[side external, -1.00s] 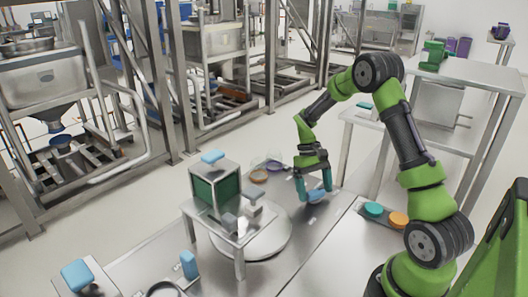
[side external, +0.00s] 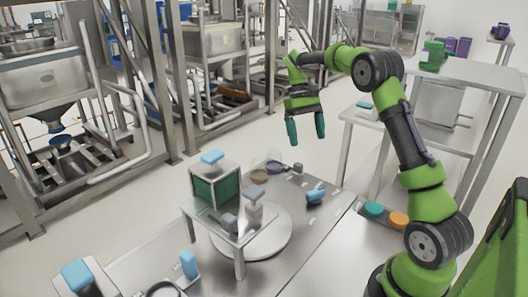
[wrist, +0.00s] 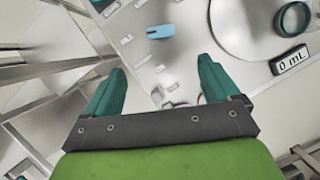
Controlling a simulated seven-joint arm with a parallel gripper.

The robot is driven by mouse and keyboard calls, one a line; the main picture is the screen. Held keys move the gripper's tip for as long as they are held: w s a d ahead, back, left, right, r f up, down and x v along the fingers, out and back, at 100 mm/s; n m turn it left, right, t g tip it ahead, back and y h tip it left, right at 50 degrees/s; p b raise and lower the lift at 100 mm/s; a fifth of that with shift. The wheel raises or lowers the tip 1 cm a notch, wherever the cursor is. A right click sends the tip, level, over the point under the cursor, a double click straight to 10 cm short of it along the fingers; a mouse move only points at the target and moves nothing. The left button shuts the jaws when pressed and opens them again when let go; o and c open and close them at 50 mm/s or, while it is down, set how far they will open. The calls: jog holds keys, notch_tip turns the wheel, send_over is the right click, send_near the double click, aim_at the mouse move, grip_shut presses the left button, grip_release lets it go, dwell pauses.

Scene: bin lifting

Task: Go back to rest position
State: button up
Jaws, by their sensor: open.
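My gripper (side external: 306,131) hangs in the air above the far end of the steel table, fingers pointing down. Its two teal fingers are apart with nothing between them. In the wrist view my gripper (wrist: 158,85) also shows spread and empty. A light blue object (side external: 316,193) sits on the table below and to the right of the fingers, apart from them. It also shows in the wrist view (wrist: 160,31), ahead of the fingers.
The steel table (side external: 285,264) carries a round plate (side external: 272,240) and a small stand with a green-sided box (side external: 216,187). A teal disc (side external: 373,208) and an orange disc (side external: 398,219) lie near my arm. Steel frames stand behind. The air around my gripper is clear.

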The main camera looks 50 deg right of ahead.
jog(key=shift+w+d+r, duration=0.1)
jog(key=shift+r, duration=0.05)
jog(key=s+a+r+t, duration=0.3)
jog(key=s+a+t, duration=0.2)
jog(key=a, duration=0.7)
jog(key=s+a+r+t, duration=0.3)
jog(key=s+a+t, duration=0.3)
jog(key=s+a, duration=0.4)
jog(key=shift+s+a+r+n, duration=0.2)
jog(key=shift+s+a+n, duration=0.15)
jog(key=shift+a, duration=0.7)
